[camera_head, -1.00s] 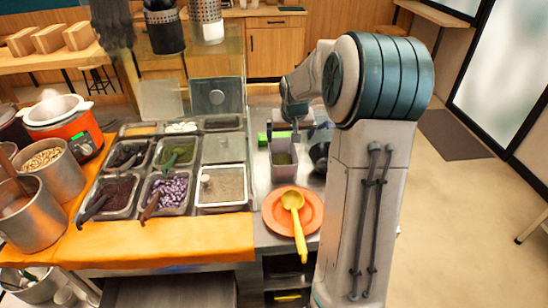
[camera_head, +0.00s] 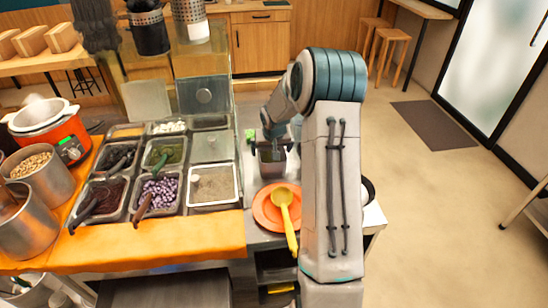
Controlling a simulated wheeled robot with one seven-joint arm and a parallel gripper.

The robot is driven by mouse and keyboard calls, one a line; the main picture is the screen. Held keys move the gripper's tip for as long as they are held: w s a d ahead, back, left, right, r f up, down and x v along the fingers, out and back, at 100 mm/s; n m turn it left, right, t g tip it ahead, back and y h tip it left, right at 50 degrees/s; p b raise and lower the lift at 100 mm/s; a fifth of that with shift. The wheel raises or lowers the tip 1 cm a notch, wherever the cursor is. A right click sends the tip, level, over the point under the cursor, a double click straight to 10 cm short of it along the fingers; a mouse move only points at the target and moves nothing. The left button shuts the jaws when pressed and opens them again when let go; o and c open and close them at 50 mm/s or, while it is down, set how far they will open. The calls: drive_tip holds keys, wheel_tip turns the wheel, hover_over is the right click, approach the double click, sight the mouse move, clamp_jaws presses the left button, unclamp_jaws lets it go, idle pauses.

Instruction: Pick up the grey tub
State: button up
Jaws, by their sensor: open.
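The grey tub (camera_head: 271,165) stands on the metal counter just behind the orange plate. It is a small open-topped container with something greenish inside. My gripper (camera_head: 271,148) is over the tub's top, with its dark fingers spread to either side near the rim. The gripper is open. I cannot tell whether the fingers touch the tub. My arm hides part of the counter to the right of the tub.
An orange plate (camera_head: 272,207) with a yellow ladle (camera_head: 285,214) lies in front of the tub. Topping trays, including one of purple beans (camera_head: 158,193), fill the counter to the left. Open floor lies to the right.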

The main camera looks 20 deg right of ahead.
drive_tip(key=shift+x, duration=1.15)
drive_tip(key=shift+f, duration=0.3)
drive_tip(key=c, duration=1)
